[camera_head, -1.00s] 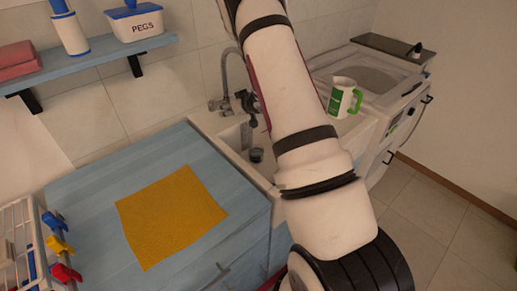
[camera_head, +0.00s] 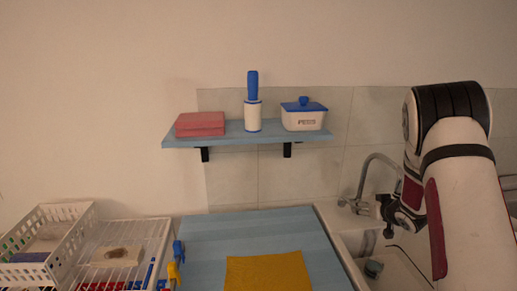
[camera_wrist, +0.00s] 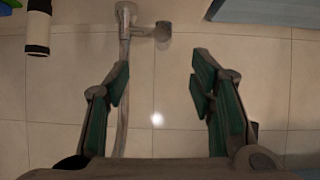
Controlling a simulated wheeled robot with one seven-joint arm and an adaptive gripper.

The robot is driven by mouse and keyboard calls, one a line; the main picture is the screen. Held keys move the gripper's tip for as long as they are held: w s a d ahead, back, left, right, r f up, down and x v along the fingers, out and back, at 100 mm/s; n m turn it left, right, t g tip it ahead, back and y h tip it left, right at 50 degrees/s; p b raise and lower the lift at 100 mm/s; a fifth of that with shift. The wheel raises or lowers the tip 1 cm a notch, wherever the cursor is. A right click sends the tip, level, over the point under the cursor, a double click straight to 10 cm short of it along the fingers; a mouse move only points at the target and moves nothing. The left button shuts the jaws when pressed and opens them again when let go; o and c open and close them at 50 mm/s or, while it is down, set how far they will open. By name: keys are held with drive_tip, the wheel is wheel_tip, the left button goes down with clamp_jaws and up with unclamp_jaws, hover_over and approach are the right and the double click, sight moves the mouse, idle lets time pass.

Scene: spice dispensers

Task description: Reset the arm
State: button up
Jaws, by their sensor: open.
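My gripper (camera_wrist: 158,82) is open and empty in the wrist view, with its two green-padded fingers spread apart in front of a tiled surface. In the head view my arm stands at the right, and the dark gripper end (camera_head: 398,214) is by the sink, near the faucet (camera_head: 368,180). The faucet also shows in the wrist view (camera_wrist: 125,22), its pipe running down behind the left finger. I see nothing between the fingers.
A blue wall shelf (camera_head: 240,138) holds folded red cloths (camera_head: 200,124), a lint roller (camera_head: 253,115) and a lidded box (camera_head: 303,118). A yellow cloth (camera_head: 268,273) lies on the blue counter (camera_head: 205,250). White baskets (camera_head: 80,215) stand left. A dark cup (camera_head: 374,268) is in the sink (camera_head: 345,245).

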drive_tip(key=s+a+r+m+h, duration=0.1)
drive_tip(key=s+r, duration=0.1)
drive_tip(key=r, duration=0.5)
drive_tip(key=s+a+r+h, duration=0.1)
drive_tip(key=a+r+h, duration=0.1)
drive_tip(key=r, duration=0.5)
drive_tip(key=s+a+r+m+g, duration=0.1)
drive_tip(key=s+a+r+g, duration=0.1)
drive_tip(key=s+a+r, duration=0.55)
drive_tip(key=s+a+r+g+y, duration=0.1)
drive_tip(key=s+a, duration=0.3)
drive_tip(key=s, duration=0.6)
drive_tip(key=s+a+r+n+g+y, duration=0.1)
drive_tip(key=s+a, duration=0.4)
drive_tip(key=s, duration=0.5)
drive_tip(key=s+a+r+g+y, duration=0.1)
drive_tip(key=s+a, duration=0.4)
drive_tip(key=s, duration=0.5)
drive_tip(key=shift+s+r+n+g, duration=0.3)
drive_tip(key=shift+r+n+g, duration=0.1)
drive_tip(key=shift+r+g, duration=0.15)
